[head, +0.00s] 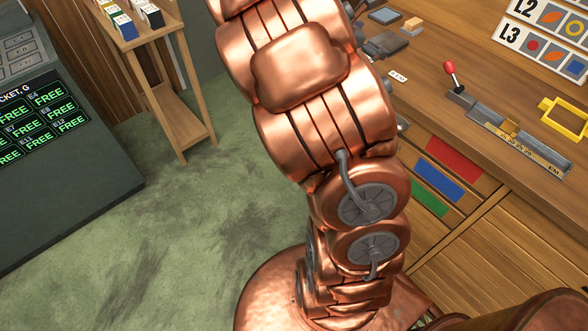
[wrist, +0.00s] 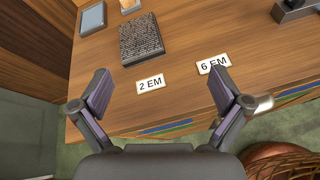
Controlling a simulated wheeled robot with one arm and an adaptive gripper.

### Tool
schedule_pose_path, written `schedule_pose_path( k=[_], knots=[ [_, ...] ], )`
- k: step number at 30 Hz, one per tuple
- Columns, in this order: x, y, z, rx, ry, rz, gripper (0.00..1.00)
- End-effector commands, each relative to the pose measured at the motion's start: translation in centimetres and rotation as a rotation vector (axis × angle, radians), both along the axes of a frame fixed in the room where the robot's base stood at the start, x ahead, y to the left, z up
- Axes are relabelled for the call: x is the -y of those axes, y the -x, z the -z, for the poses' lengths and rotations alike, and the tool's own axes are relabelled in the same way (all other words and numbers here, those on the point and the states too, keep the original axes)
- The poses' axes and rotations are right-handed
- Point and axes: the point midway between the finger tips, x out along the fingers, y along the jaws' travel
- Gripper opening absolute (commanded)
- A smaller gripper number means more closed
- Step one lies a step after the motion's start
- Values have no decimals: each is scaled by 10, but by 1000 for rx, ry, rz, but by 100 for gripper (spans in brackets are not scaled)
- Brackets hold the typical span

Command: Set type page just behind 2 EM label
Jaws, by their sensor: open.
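The type page (wrist: 141,42) is a dark grey block with a fine bumpy top. In the wrist view it rests on the wooden bench, behind the white 2 EM label (wrist: 150,82) and slightly to its left, with a narrow strip of bare wood between them. My gripper (wrist: 161,88) is open and empty, its two fingers spread on either side of the 2 EM label. The type page is ahead of the fingertips and touches neither. In the head view my arm hides the gripper; a dark block (head: 385,45) and a small white label (head: 398,76) show beside it.
A 6 EM label (wrist: 213,63) lies right of the 2 EM label, partly behind the right finger. A blue-grey slab (wrist: 92,18) and a tan block (wrist: 130,5) lie farther back. A red-knobbed lever tool (head: 515,130) and yellow frame (head: 564,118) occupy the bench's right.

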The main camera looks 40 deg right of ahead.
Motion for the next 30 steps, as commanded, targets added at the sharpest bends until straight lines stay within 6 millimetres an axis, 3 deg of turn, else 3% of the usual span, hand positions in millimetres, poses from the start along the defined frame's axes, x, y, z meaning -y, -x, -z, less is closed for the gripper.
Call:
schedule_pose_path(
  k=[5,11,15,24,30],
  knots=[
    [-59,45,-9,288,-103,226,100],
    [-137,91,8,534,-272,485,100],
    [-202,119,24,651,-416,666,100],
    [-353,183,52,695,-722,1025,100],
    [-413,215,54,639,-824,1156,100]
  ],
)
